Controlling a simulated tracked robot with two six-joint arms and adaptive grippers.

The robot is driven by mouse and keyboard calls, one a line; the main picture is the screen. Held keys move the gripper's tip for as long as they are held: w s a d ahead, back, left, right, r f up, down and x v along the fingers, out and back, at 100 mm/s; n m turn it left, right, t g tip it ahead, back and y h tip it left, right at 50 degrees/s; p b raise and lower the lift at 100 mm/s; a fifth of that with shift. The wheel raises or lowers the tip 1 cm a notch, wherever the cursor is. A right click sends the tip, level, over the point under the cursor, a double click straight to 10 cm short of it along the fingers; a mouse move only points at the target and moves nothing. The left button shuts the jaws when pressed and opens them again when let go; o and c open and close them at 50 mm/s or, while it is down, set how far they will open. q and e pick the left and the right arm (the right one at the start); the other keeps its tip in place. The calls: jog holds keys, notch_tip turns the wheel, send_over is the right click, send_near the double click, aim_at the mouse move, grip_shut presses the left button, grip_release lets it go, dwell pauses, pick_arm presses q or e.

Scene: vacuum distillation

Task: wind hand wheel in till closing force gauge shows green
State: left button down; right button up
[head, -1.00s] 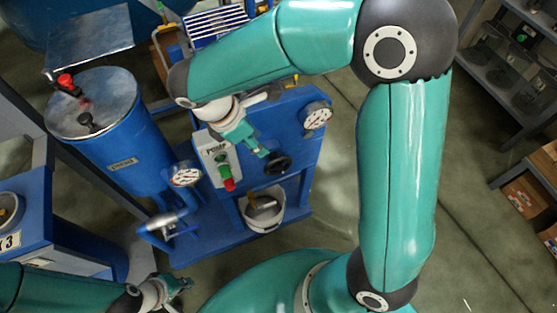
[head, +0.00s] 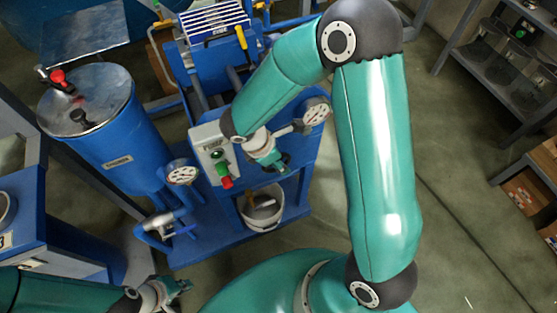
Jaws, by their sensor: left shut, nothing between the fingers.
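The black hand wheel is hidden in the head view. My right gripper (head: 281,164) covers the part of the blue panel (head: 300,150) where the wheel showed before. I cannot tell whether its fingers touch the wheel or how wide they stand. A white dial gauge (head: 316,112) sits on the panel's upper right, just beyond my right gripper. A second white dial gauge (head: 183,173) sits beside the blue tank, further left. The needles and colours are too small to read, and I cannot tell which gauge shows closing force. My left gripper (head: 180,287) is shut and empty at the lower left.
A grey control box (head: 212,152) with a green and a red button is left of my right gripper. A white bucket (head: 262,212) stands below the panel. A blue tank (head: 130,155) stands at left. Shelves (head: 505,65) stand at right, with open floor between.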

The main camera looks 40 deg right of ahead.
jog(key=shift+c, duration=0.3)
grip_shut()
jog(key=shift+d+t+y+p, duration=0.1)
jog(key=shift+t+y+p, duration=0.25)
jog(key=shift+y, duration=0.55)
jog(key=shift+f+y, duration=0.1)
jog(key=shift+y, duration=0.4)
jog(key=shift+o, duration=0.3)
grip_release()
jog(key=r, duration=0.4)
jog(key=a+r, duration=0.1)
jog(key=r, duration=0.6)
jog(key=shift+w+a+r, duration=0.25)
jog(key=shift+a+r, duration=0.15)
